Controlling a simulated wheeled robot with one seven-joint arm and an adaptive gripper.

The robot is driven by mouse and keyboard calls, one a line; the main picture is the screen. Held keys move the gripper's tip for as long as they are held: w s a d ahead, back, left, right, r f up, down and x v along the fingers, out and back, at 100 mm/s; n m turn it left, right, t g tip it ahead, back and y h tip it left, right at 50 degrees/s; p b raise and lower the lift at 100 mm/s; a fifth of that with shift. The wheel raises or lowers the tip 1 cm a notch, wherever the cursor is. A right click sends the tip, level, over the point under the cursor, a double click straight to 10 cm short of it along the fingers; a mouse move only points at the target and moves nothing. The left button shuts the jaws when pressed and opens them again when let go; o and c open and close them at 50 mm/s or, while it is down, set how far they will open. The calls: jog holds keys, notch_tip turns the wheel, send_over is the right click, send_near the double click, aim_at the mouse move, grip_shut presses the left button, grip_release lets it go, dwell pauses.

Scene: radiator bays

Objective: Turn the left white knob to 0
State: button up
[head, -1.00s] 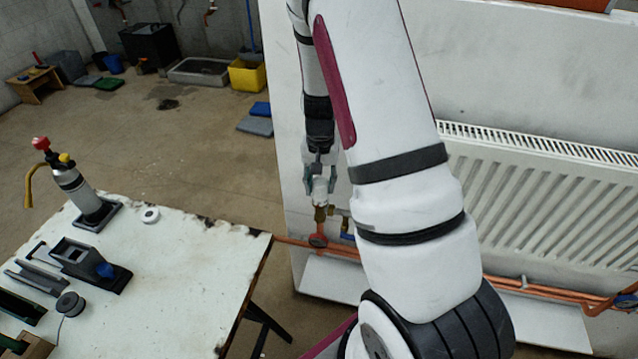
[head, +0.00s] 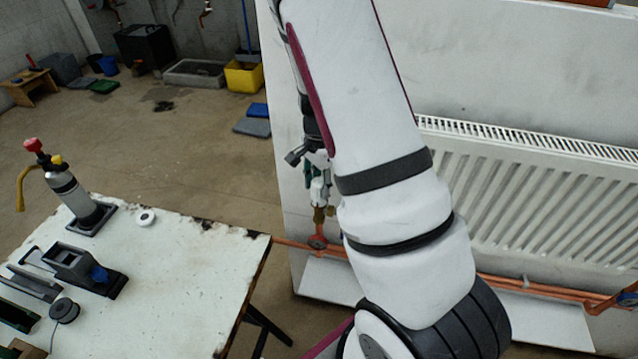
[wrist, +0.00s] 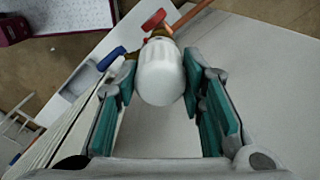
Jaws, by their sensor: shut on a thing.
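The white knob (wrist: 160,75) sits on a brass valve at the left end of the radiator. In the wrist view it lies between the green pads of my gripper (wrist: 160,88), which is shut on it. Its number marks cannot be read. In the head view my gripper (head: 318,180) is at the knob, above the brass fitting (head: 320,213), and my arm hides part of the area to the right.
The white radiator (head: 540,200) hangs on the wall panel at right. Copper pipes (head: 510,284) run below it. A red round handle (head: 317,242) is under the valve; a blue lever (wrist: 111,58) is beside the knob. A worktable (head: 190,270) with tools stands at left.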

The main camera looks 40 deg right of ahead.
aim_at(319, 181)
jog(key=shift+m, duration=0.5)
jog(key=o, duration=1.2)
jog(key=shift+c, duration=0.2)
notch_tip(319, 181, up, 12)
jog(key=shift+a, duration=0.1)
